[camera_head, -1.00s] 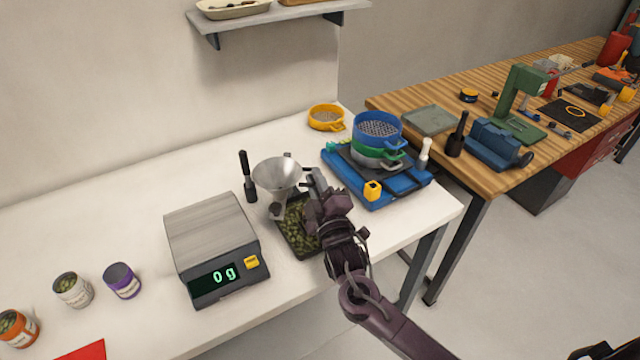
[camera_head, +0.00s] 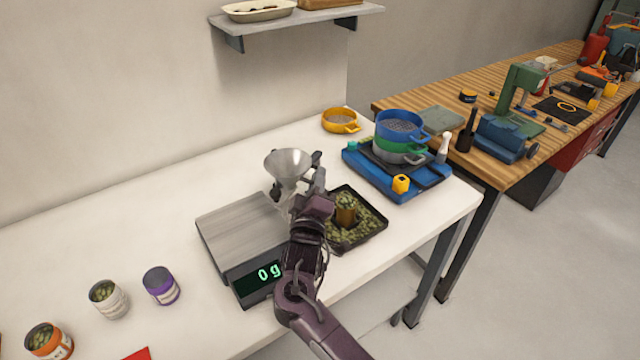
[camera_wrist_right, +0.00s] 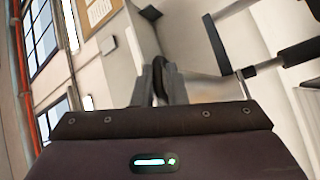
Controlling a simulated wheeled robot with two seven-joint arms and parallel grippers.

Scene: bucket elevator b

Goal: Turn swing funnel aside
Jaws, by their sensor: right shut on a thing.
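The swing funnel (camera_head: 288,163) is a grey metal cone with its wide mouth up, in the head view. It stands to the left of the black tray (camera_head: 378,205), near the back right of the scale. My right gripper (camera_head: 316,178) is at the funnel's right side, shut on the funnel; my wrist hides the exact grip and part of the spout. My left gripper is not in view.
A scale (camera_head: 240,228) reading 0 g stands left of my arm. Several small jars (camera_head: 161,285) stand front left. A blue base (camera_head: 369,180) with stacked sieves (camera_head: 399,128) is behind the tray. The white table (camera_head: 130,225) is clear at the back left.

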